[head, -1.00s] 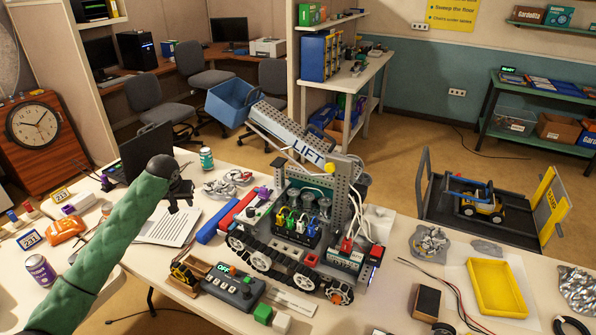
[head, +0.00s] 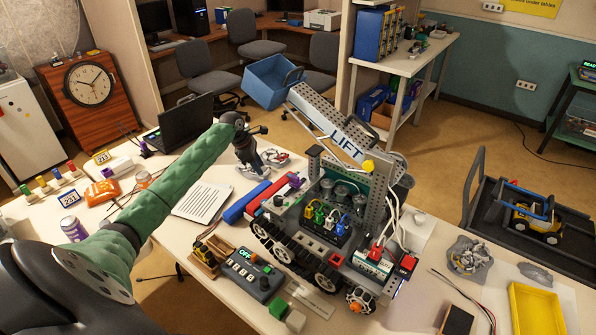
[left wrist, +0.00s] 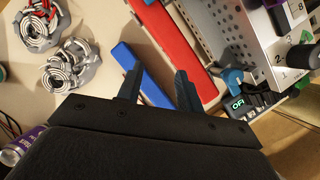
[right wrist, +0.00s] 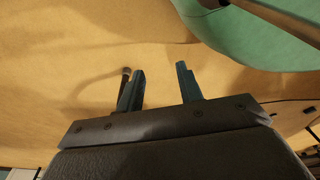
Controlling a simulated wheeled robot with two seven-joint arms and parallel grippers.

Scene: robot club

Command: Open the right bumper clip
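The tracked competition robot (head: 330,225) with its LIFT arm (head: 345,140) stands on the table. A blue bar (head: 247,201) and a red bar (head: 268,196) lie along its left end. In the left wrist view, the blue bar (left wrist: 145,75) and red bar (left wrist: 172,45) are just beyond my fingers. A small blue part (left wrist: 232,78) shows by the robot's side; I cannot tell if it is a bumper clip. My left gripper (head: 250,165) is open and empty above the table, and its fingers (left wrist: 158,82) are apart. My right gripper (right wrist: 158,80) is open and empty, over the floor.
A control box (head: 252,272) marked OFF stands in front of the robot. A laptop (head: 185,122) stands behind. A yellow tray (head: 535,308) is at right.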

